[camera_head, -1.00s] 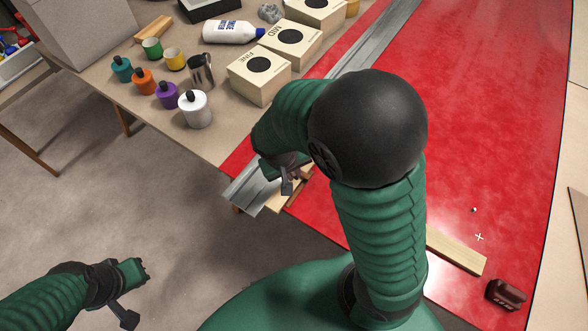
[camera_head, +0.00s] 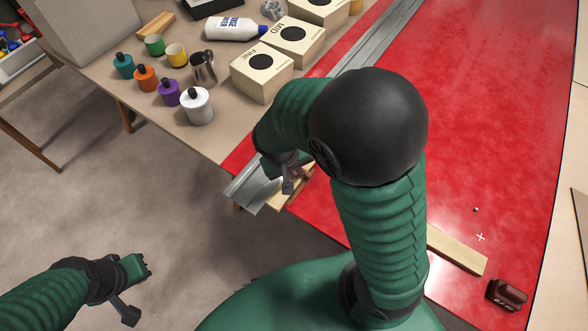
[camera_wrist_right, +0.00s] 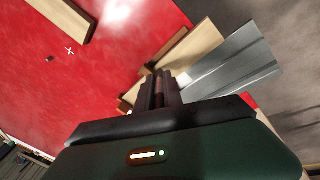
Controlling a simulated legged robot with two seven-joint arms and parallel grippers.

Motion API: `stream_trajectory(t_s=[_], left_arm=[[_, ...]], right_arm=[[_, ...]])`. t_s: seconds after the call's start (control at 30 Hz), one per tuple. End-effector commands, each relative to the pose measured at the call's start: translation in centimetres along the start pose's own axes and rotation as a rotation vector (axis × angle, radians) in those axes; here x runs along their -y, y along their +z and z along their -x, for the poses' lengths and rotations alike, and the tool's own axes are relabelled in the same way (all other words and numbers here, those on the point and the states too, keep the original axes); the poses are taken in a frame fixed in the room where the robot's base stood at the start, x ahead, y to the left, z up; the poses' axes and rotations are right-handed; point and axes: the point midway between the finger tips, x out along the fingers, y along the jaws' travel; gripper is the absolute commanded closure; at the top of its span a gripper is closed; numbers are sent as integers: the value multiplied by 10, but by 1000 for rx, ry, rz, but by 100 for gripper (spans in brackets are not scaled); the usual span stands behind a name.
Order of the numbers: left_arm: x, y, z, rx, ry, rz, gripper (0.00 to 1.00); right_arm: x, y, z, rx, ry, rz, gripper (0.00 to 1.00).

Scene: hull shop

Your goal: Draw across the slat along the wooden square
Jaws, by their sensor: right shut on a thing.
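A pale wooden slat (camera_wrist_right: 200,47) lies at the near end of the red surface, beside the grey metal strip; its end also shows in the head view (camera_head: 278,204). The wooden square (camera_wrist_right: 166,47) is browner and lies against the slat, partly hidden by my gripper. My right gripper (camera_wrist_right: 159,86) points down over slat and square, shut on a thin reddish-brown thing, mostly hidden between the fingers. It also shows in the head view (camera_head: 289,184), partly behind my arm. My left gripper (camera_head: 140,268) is over the floor, away from the work; its opening is unclear.
The grey metal strip (camera_head: 370,55) runs along the red surface (camera_head: 480,120). Another pale board (camera_head: 458,250) and a dark red block (camera_head: 507,294) lie at right.

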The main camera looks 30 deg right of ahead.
Motion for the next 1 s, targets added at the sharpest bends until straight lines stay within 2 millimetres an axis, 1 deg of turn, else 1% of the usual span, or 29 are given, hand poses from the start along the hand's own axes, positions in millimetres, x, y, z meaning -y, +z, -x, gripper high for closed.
stream_trajectory(t_s=[0.37,0.87,1.0], left_arm=[[0,0,-2,0,0,0,100],[0,0,1,0,0,0,100],[0,-1,4,0,0,0,100]], right_arm=[[1,1,-3,0,0,0,100],[1,1,-3,1,0,0,100],[-1,-2,-3,2,1,-1,100]])
